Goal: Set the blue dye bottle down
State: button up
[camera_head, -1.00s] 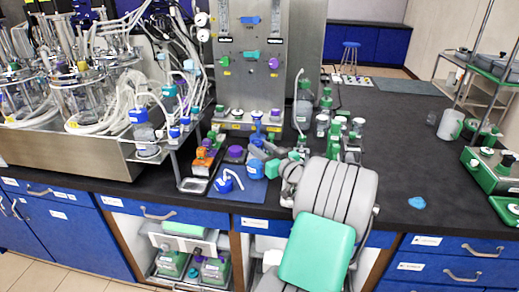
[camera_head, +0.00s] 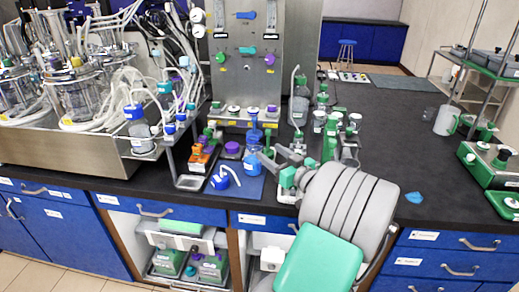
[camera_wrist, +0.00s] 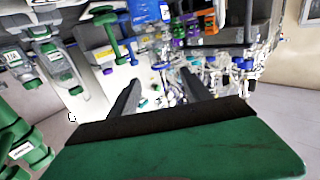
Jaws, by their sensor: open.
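The blue dye bottle (camera_head: 253,161), with blue liquid and a narrow blue top, stands upright on the blue mat (camera_head: 247,189) at the bench front. My gripper (camera_head: 271,155) is just right of the bottle, its dark fingers apart and pointing towards it. I see nothing held between them. In the wrist view the fingers of my gripper (camera_wrist: 164,88) are spread with a gap between them. I cannot surely pick out the bottle in that view.
A blue cap with white tubing (camera_head: 220,182) lies on the mat, left of the bottle. An orange item (camera_head: 201,160) is further left. Green-capped bottles (camera_head: 330,146) stand close right of my gripper. The steel panel (camera_head: 245,75) rises behind. Bench at the right is mostly clear.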

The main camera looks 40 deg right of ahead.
jog(key=s, duration=0.4)
jog(key=w+a+f+g+y, duration=0.1)
jog(key=w+a, duration=0.1)
jog(key=a, duration=0.1)
jog(key=w+a+f+n+g+y, duration=0.1)
jog(key=w+a+f, duration=0.1)
jog(key=a, duration=0.2)
jog(key=w+a+f+n+g+y, duration=0.1)
jog(key=w+a+y, duration=0.1)
jog(key=w+a, duration=0.1)
jog(key=shift+a+f, duration=0.3)
jog(key=shift+a, duration=0.35)
jog(key=w+a+f+n+g+y, duration=0.1)
jog(key=a+f+g, duration=0.2)
jog(key=a, duration=0.4)
jog(key=a+f+g+y, duration=0.1)
jog(key=a+f+g, duration=0.2)
jog(key=a, duration=0.4)
jog(key=s+a+f+g+h, duration=0.1)
jog(key=s+a+g, duration=0.2)
jog(key=s+a, duration=0.3)
jog(key=s+a+f+m+g+h, duration=0.1)
jog(key=s+a+g, duration=0.3)
jog(key=s, duration=0.5)
jog(key=a+f+h, duration=0.1)
jog(key=a, duration=0.1)
jog(key=shift+s+a+h, duration=0.25)
jog(key=shift+a+h, duration=0.05)
jog(key=shift+a, duration=0.1)
